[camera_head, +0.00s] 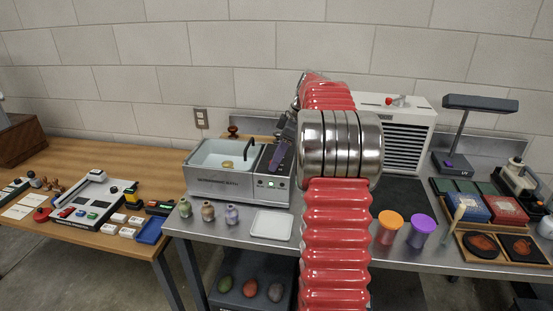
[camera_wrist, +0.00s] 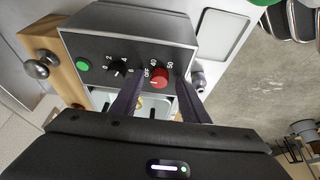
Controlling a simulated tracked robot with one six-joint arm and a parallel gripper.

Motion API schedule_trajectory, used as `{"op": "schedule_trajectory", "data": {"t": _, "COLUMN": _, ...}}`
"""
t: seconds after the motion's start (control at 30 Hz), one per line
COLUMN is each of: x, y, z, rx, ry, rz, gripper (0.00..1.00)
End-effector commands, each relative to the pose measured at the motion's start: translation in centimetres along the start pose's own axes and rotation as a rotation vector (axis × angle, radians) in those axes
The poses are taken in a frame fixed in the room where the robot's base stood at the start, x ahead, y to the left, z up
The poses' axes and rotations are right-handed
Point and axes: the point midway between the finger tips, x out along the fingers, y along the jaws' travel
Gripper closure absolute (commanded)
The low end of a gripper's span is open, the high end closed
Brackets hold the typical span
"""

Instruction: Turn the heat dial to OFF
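The red heat dial (camera_wrist: 160,78) sits on the dark control panel (camera_wrist: 110,42) in the wrist view, with OFF, 40 and 50 printed around it. I cannot make out where its pointer is. My gripper (camera_wrist: 163,74) is open, its two dark fingers on either side of the red dial. I cannot tell whether they touch it. In the head view the gripper (camera_head: 280,155) reaches down at the panel on the right of the steel bath (camera_head: 220,188), and the dials are hidden there.
A black dial (camera_wrist: 117,68) and a green button (camera_wrist: 83,65) lie left of the red dial.

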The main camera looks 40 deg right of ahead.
Motion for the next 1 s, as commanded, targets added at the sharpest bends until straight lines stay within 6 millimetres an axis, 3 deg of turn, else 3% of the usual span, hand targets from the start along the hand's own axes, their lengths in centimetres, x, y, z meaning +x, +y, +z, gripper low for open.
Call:
{"op": "schedule_trajectory", "data": {"t": 0.27, "x": -0.2, "y": 0.0, "z": 0.1, "rx": 0.001, "ry": 0.0, "rz": 0.002, "gripper": 0.59}}
{"op": "schedule_trajectory", "data": {"t": 0.43, "x": -1.3, "y": 0.1, "z": 0.1, "rx": 0.001, "ry": 0.0, "rz": 0.003, "gripper": 0.59}}
{"op": "schedule_trajectory", "data": {"t": 1.0, "x": -10.6, "y": 0.1, "z": 0.1, "rx": 0.001, "ry": 0.0, "rz": 0.004, "gripper": 0.59}}
